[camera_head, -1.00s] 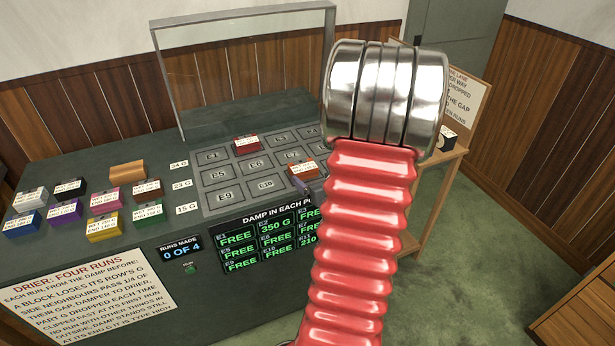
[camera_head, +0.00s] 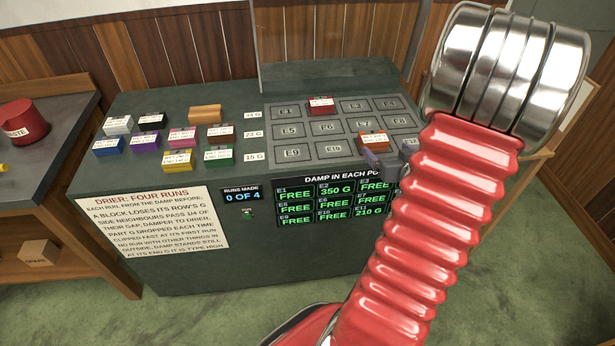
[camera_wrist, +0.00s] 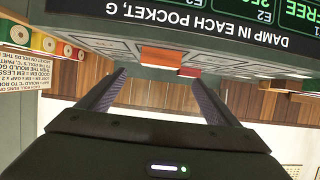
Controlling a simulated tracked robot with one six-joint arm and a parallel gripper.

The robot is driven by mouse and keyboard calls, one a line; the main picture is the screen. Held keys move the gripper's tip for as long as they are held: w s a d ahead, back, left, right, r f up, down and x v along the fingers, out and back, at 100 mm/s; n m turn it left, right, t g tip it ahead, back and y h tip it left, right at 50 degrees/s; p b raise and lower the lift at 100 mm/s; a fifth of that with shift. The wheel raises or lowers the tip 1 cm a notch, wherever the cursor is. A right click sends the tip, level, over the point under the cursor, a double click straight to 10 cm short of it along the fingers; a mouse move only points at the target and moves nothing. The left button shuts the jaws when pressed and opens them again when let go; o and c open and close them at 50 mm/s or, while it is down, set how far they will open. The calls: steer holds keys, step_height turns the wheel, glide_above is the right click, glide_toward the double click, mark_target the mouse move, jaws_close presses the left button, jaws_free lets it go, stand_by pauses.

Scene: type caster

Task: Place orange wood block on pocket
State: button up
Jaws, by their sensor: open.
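A labelled orange-red block (camera_head: 373,139) sits in the plate's front row, right side, and a labelled red block (camera_head: 321,105) in the back row at E2. My gripper (camera_head: 390,158) is open and empty at the plate's front right, by the orange-red block; my red arm hides part of the plate's right side. The wrist view shows my two fingers (camera_wrist: 158,80) apart, with an orange block (camera_wrist: 161,57) beyond them.
Several labelled blocks stand left of the plate, among them green (camera_head: 219,154), yellow (camera_head: 178,160) and blue (camera_head: 109,146). A clear panel (camera_head: 330,45) rises behind the plate. The damp display (camera_head: 330,203) is on the bench front. A red waste bin (camera_head: 22,122) stands far left.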

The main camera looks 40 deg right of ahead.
steer(key=w+a+r+n+g, duration=0.1)
steer(key=w+a+r, duration=0.25)
steer(key=a, duration=0.25)
steer(key=w+a+r+n+g+y, duration=0.1)
steer(key=w+a+r, duration=0.1)
steer(key=a+r, duration=0.3)
steer(key=w+a+r+g, duration=0.1)
steer(key=w+a+r, duration=0.2)
steer(key=a, duration=0.4)
steer(key=s+a+r+n+g+y, duration=0.1)
steer(key=s+a, duration=0.3)
steer(key=a, duration=0.5)
steer(key=s+a+r+n+g+y, duration=0.1)
steer(key=s+a+y, duration=0.2)
steer(key=a, duration=0.6)
steer(key=s+a+r+n+g+y, duration=0.1)
steer(key=s+a+n+y, duration=0.1)
steer(key=s+a, duration=0.4)
steer(key=a, duration=0.3)
steer(key=shift+a+r, duration=0.25)
steer(key=shift+a, duration=0.1)
steer(key=shift+d, duration=0.15)
